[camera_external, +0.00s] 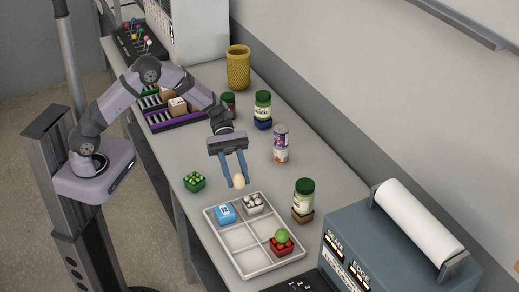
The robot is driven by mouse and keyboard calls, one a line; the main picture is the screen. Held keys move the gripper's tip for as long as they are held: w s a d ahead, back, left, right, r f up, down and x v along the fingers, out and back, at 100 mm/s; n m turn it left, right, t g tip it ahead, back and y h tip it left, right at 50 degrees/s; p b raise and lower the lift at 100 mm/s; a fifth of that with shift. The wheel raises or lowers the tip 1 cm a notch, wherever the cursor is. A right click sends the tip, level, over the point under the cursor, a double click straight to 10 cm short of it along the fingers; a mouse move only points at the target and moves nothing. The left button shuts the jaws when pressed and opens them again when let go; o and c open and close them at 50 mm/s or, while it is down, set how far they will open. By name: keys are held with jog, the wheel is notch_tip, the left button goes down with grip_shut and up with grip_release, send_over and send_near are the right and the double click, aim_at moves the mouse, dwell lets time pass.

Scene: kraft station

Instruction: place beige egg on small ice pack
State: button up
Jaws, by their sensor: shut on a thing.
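My gripper (235,183) points down above the far edge of a white compartment tray (211,229). It is shut on the beige egg (239,182), which sits between its blue fingertips. A light blue pack with a white mark (225,212), likely the small ice pack, lies in the far left compartment of the tray. The egg is above and a little right of this pack in the picture. The exact height of the egg over the tray is hard to tell.
The tray also holds a grey-white block (253,204) and a red block (281,247) with a green ball. A green block (194,181) lies left of the tray. A green-lidded jar (303,194), a can (280,144) and a grey machine (385,262) stand to the right.

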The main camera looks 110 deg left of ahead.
aim_at(224, 206)
jog(key=s+d+r+m+g+h, duration=0.2)
jog(key=s+d+m+g, duration=0.1)
jog(key=s, duration=0.1)
jog(key=shift+t, duration=0.3)
jog(key=shift+w+a+f+p, duration=0.15)
jog(key=shift+f+p, duration=0.7)
jog(key=shift+f, duration=1.45)
jog(key=shift+a+f+p, duration=0.1)
jog(key=shift+f+p, duration=0.7)
jog(key=shift+f, duration=2)
jog(key=shift+f, duration=0.1)
jog(key=shift+f, duration=0.15)
jog(key=o, duration=0.8)
